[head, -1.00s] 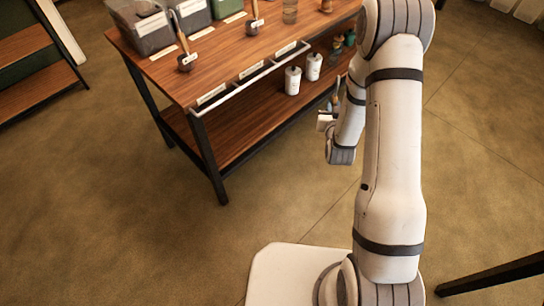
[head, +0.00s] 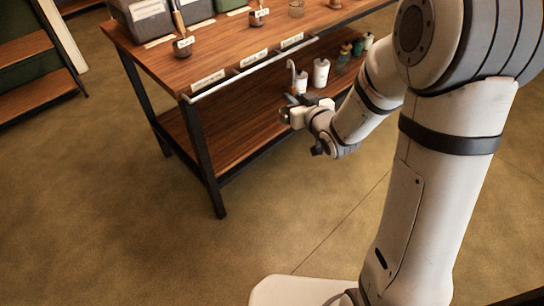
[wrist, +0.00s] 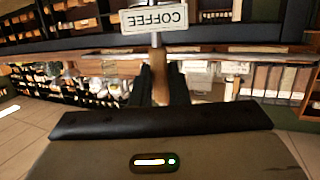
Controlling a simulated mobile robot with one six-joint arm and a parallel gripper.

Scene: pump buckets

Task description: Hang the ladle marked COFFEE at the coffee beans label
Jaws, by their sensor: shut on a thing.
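My gripper (head: 290,112) is shut on the wooden handle (wrist: 159,75) of a ladle. A white tag (wrist: 154,19) marked COFFEE shows upside down above the handle in the wrist view. In the head view a thin grey hooked piece (head: 291,68) rises above my gripper, in front of the table's lower shelf. The ladle's bowl cannot be made out. Three white labels, a left one (head: 208,81), a middle one (head: 253,61) and a right one (head: 292,40), sit along the table's front edge; their words are too small to read. The ladle is apart from the rail (head: 240,78).
On the tabletop stand grey bins (head: 150,20) and two dark scoops with wooden handles, one left (head: 182,44) and one further right (head: 257,17). White bottles (head: 321,72) stand on the lower shelf. The floor (head: 300,190) in front of the table is clear.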

